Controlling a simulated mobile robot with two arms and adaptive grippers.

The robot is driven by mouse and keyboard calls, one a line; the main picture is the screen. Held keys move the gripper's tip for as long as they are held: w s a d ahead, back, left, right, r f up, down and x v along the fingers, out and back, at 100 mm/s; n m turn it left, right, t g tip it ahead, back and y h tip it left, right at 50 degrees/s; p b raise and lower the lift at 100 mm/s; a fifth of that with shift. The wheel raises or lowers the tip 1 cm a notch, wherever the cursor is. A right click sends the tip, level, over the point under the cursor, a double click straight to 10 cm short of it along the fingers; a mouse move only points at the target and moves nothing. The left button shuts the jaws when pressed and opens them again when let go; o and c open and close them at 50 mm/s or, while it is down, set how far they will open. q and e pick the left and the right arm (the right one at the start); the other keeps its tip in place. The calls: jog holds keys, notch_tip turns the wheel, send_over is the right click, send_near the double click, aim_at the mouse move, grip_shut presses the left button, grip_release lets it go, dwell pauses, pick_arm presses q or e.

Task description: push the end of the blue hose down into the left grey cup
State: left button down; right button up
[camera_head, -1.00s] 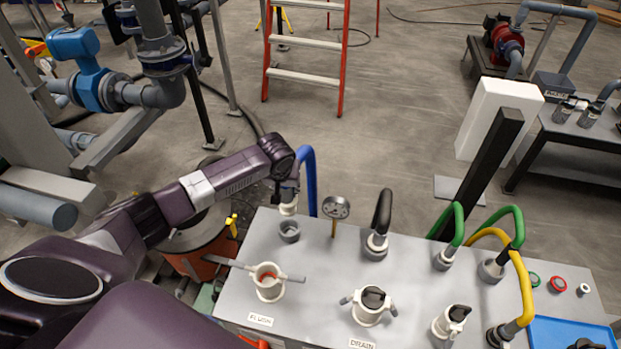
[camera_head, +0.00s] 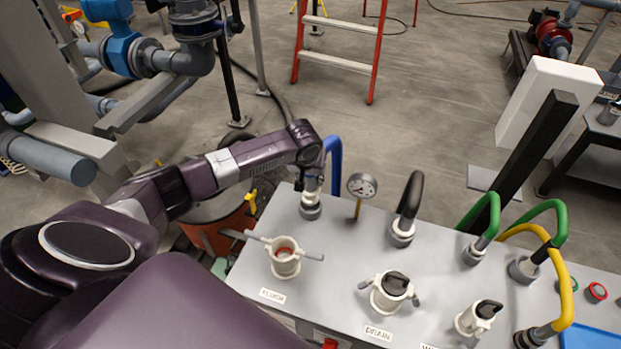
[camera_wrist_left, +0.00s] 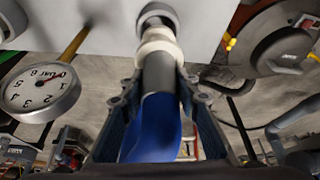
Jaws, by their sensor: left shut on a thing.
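The blue hose (camera_head: 334,151) arches up behind my left gripper (camera_head: 313,183) in the head view. The left gripper is shut on the hose's grey end piece, which has a white collar (camera_head: 311,198). The end points down at the left grey cup (camera_head: 310,212) on the panel's back-left corner. In the left wrist view the blue hose (camera_wrist_left: 152,130) lies between the fingers, and the white collar (camera_wrist_left: 159,45) is at the cup's mouth (camera_wrist_left: 156,14). I cannot tell how far the end is in. My right gripper is not in view.
A pressure gauge (camera_head: 362,186) stands just right of the cup. A white flush valve (camera_head: 285,257) is in front of it. A black hose (camera_head: 411,196) and green and yellow hoses are further right on the grey panel (camera_head: 330,270). An orange drum (camera_head: 215,236) stands left.

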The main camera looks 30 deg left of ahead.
aim_at(310, 191)
pick_arm(q)
jog(key=shift+r, duration=0.1)
jog(key=shift+f+b, duration=0.55)
jog(key=shift+f, duration=0.75)
jog(key=shift+f+b, duration=0.75)
jog(key=shift+f, duration=1)
jog(key=c, duration=1.4)
grip_release()
jog(key=v, duration=1.2)
